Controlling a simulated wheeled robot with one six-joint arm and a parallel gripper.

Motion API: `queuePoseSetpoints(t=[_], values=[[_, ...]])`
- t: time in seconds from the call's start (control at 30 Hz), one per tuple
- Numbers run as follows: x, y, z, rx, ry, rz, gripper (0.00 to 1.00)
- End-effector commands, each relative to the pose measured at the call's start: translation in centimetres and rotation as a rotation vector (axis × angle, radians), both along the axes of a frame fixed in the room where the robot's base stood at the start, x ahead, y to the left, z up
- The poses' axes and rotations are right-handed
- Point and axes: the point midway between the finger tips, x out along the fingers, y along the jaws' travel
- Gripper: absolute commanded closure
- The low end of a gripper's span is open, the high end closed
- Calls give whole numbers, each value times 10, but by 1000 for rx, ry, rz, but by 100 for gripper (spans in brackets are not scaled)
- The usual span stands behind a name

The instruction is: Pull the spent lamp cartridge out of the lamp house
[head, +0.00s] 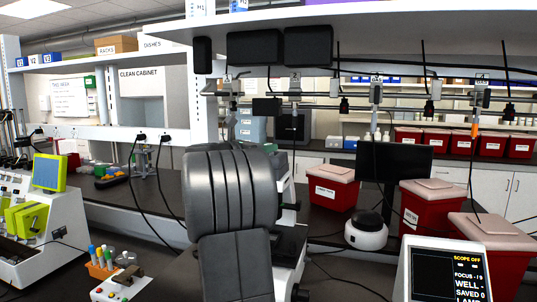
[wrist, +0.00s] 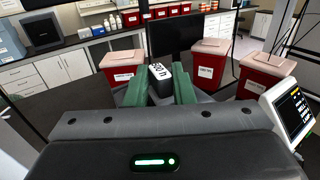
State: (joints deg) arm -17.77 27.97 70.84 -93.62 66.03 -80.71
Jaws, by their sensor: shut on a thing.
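In the wrist view my gripper (wrist: 158,88) has two green fingers, shut on a small black block with a white, dark-lettered label on top, which I take to be the spent lamp cartridge (wrist: 163,87). The block sits between the fingers near their tips. Its lower part is hidden by the gripper body, so I cannot tell whether it is still inside anything. I cannot make out the lamp house in the wrist view. In the head view my dark arm covers the gripper, the cartridge and whatever stands directly behind them.
Red bins with pale lids (head: 333,187) stand on the dark bench at right, near a black monitor (head: 394,165) and a white round device (head: 366,232). A screen reading SCOPE OFF (head: 448,270) is at front right. A shelf (head: 350,18) with hanging cables overhangs the bench.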

Motion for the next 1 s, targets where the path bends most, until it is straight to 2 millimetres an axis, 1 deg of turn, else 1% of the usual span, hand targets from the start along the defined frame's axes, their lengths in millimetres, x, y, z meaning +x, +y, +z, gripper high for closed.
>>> queuePoseSetpoints(t=[0.03,0.37,0.7,0.8,1.0], values=[[-1,0,8,-2,-8,0,100],[-2,0,19,-2,-17,1,100],[-2,0,52,-2,-18,1,100],[-1,0,59,-2,-14,1,100],[-1,0,56,-1,-9,0,100]])
